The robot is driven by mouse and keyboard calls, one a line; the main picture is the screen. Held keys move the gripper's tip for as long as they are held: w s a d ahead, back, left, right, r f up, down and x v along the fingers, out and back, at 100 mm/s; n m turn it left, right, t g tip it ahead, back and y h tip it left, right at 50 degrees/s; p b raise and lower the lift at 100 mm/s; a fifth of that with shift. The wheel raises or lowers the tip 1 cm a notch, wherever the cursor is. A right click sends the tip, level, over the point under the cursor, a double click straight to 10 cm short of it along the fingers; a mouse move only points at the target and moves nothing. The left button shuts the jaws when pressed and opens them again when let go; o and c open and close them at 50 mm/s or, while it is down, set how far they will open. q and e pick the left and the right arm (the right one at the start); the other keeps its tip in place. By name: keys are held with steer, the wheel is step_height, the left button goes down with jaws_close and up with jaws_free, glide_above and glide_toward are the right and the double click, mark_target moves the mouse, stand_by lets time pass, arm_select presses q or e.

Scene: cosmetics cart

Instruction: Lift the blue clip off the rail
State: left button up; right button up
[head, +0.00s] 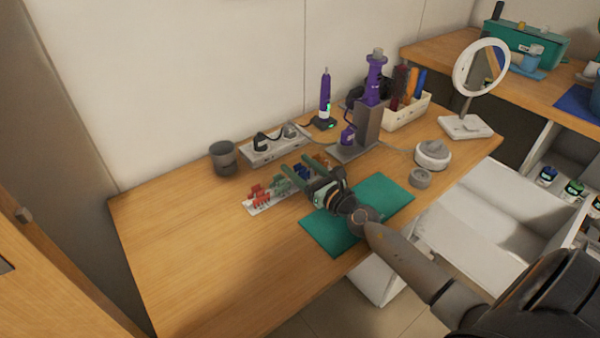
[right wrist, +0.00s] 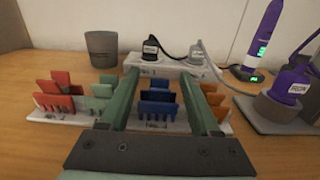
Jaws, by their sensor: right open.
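The blue clip (right wrist: 157,102) stands on the white rail (right wrist: 52,119), between red and green clips on its left and orange clips on its right in the right wrist view. It also shows small in the head view (head: 302,172). My right gripper (right wrist: 170,85) is open, its two green fingers reaching forward on either side of the blue clip. Whether the fingers touch it cannot be told. In the head view my right gripper (head: 293,168) is over the rail from the right. My left gripper is not in view.
A green mat (head: 390,197) lies under my right arm. Behind the rail are a grey cup (head: 223,158) and a power strip (head: 262,153). A purple device on a stand (head: 368,115) and a mirror (head: 480,68) stand further right. The table's left part is clear.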

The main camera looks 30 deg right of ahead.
steer(key=shift+w+a, duration=0.15)
steer(key=shift+w, duration=1.45)
steer(key=shift+c, duration=0.4)
jaws_close()
